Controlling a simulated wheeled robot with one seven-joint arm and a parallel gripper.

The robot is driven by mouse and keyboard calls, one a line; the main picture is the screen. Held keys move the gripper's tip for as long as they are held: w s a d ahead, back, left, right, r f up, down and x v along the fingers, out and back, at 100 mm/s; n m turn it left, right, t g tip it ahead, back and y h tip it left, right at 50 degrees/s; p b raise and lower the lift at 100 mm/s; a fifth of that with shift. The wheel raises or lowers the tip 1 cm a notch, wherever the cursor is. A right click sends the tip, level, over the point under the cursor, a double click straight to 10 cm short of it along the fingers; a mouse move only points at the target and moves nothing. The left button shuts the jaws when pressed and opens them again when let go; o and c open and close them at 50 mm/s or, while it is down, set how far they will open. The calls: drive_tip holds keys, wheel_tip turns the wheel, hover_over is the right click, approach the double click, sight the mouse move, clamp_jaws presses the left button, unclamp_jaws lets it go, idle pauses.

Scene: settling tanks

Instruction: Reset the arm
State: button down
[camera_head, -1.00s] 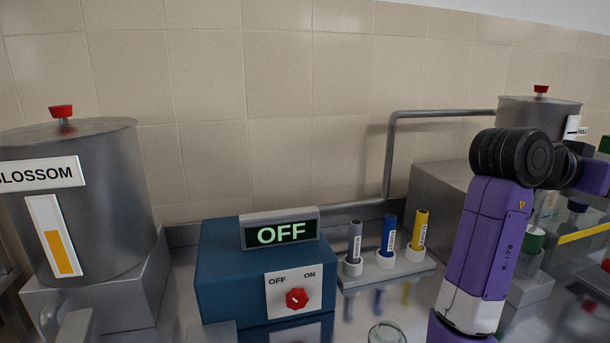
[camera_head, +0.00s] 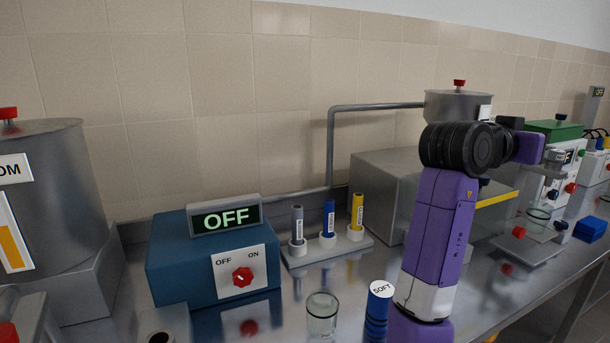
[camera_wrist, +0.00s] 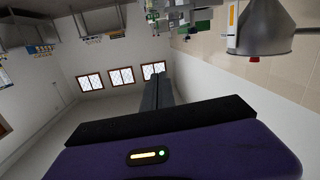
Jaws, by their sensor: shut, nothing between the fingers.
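My purple arm (camera_head: 440,230) stands right of centre in the head view, with its black elbow joint (camera_head: 470,147) on top and its upper part reaching away to the right. My gripper (camera_wrist: 158,90) shows in the wrist view: its two dark fingers lie together with nothing between them. They point out into the open room, touching nothing that I can see. In the head view I cannot make out the fingers clearly.
A steel bench holds a blue box (camera_head: 215,262) reading OFF, a rack (camera_head: 328,247) with grey, blue and yellow tubes, a glass beaker (camera_head: 322,315) and a blue SOFT cylinder (camera_head: 378,312). Steel tanks stand left (camera_head: 55,190) and behind my arm (camera_head: 458,105). A pipe (camera_head: 331,150) runs along the wall.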

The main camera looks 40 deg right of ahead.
drive_tip(key=w+a+f+n+t+h, duration=0.2)
drive_tip(key=w+a+f+n+t, duration=0.2)
drive_tip(key=w+a+n+t, duration=0.75)
drive_tip(key=w+a+f+n+t+y, duration=0.2)
drive_tip(key=a+f+n+t+y, duration=0.55)
drive_tip(key=a+f, duration=0.6)
drive_tip(key=s+a+f+t+y, duration=0.4)
drive_tip(key=a+f+y, duration=0.15)
drive_tip(key=a, duration=0.25)
drive_tip(key=s+a+f+g+y, duration=0.2)
drive_tip(key=s+a+f, duration=0.2)
drive_tip(key=s, duration=0.4)
drive_tip(key=s+a+f+g+y+p, duration=0.1)
drive_tip(key=s+a+f+g+y, duration=0.1)
drive_tip(key=s+a+f, duration=0.3)
drive_tip(key=s+a+f+g+y, duration=0.1)
drive_tip(key=s+a+f, duration=0.3)
drive_tip(key=s, duration=0.9)
drive_tip(key=shift+a+f+g+y, duration=0.4)
drive_tip(key=shift+f+y, duration=0.1)
drive_tip(key=shift+f, duration=0.3)
